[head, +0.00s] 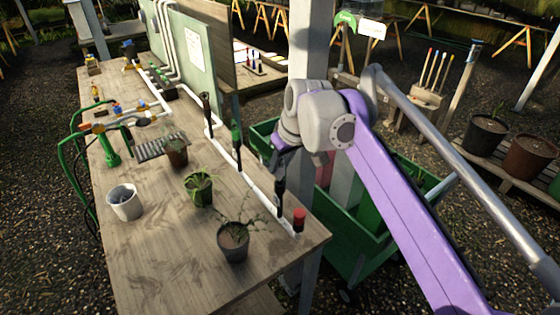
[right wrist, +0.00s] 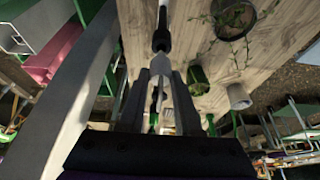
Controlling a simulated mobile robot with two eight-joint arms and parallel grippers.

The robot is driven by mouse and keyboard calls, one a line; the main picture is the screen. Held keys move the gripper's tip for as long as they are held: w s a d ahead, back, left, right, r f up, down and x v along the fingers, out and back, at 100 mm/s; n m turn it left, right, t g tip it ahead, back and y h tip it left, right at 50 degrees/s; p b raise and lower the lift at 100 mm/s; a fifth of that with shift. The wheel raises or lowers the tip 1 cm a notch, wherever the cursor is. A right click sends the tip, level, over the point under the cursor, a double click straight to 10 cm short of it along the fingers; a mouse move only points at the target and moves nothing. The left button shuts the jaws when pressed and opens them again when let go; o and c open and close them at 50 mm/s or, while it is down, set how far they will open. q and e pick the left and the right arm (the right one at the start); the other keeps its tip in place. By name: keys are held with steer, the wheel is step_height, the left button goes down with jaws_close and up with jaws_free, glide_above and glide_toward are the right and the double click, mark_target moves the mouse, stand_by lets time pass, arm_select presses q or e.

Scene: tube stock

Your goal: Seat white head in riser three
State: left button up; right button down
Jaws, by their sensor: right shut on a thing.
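My right gripper (head: 281,172) is over the near right part of the bench, above a dark riser (head: 279,198). In the right wrist view its two fingers (right wrist: 160,76) are shut on the white head (right wrist: 160,64). The white head lines up with the black top of the riser (right wrist: 162,40). I cannot tell whether they touch or a small gap is left. In the head view the gripper hides the white head. The riser stands on the white pipe (head: 262,200) along the bench's right edge, third from the far end. My left gripper is not in view.
Potted plants (head: 233,242) and a white pot (head: 124,202) stand on the bench (head: 160,255). A grey post (head: 309,50) and green cart (head: 350,262) are close by.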

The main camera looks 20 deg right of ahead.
steer(key=shift+f+b, duration=0.4)
steer(key=shift+f, duration=1.25)
stand_by(1.5)
steer(key=c, duration=0.5)
jaws_free()
steer(key=shift+r, duration=0.1)
steer(key=p+v, duration=0.1)
steer(key=v, duration=1)
steer(key=s+f+m, duration=0.1)
steer(key=s+f, duration=0.6)
steer(key=f, duration=0.2)
steer(key=s+d+f+m+h, duration=0.1)
steer(key=s+f, duration=0.7)
steer(key=f, duration=0.1)
steer(key=s+f+m+t+p, duration=0.1)
steer(key=s+f+m, duration=0.1)
steer(key=s+f, duration=0.5)
steer(key=shift+s+d+f+h, duration=0.1)
steer(key=shift+s+f+h, duration=0.1)
steer(key=shift+f, duration=0.3)
steer(key=shift+s+d+f+h, duration=0.1)
steer(key=shift+s+f, duration=0.1)
steer(key=shift+f, duration=0.35)
